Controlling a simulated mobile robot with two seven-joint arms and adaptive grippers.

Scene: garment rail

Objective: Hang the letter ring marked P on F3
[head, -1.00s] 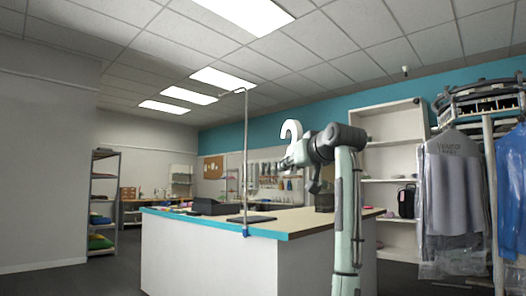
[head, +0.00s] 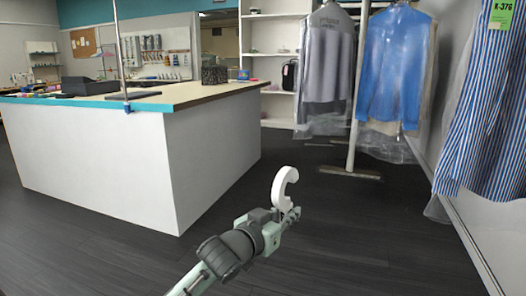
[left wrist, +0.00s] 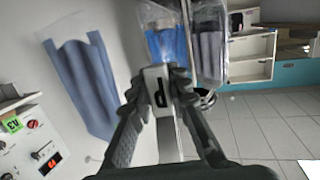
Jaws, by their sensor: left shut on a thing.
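My left gripper (head: 287,217) is shut on a white hook-shaped letter ring (head: 283,187), which stands up from the fingers over the dark floor. In the left wrist view the ring (left wrist: 158,88) is between the fingertips and shows a black mark that looks like a P, seen turned. The place called F3 cannot be made out. The rail that bears the garments is above the top edge of the head view; only its upright post (head: 357,90) and foot (head: 350,173) show. My right gripper is not in view.
A grey garment (head: 327,60), a blue garment (head: 396,70) and a striped shirt (head: 487,110) with a green tag (head: 503,14) hang at the right, some in clear plastic. A white counter (head: 100,150) stands at the left. The floor (head: 330,230) between is clear.

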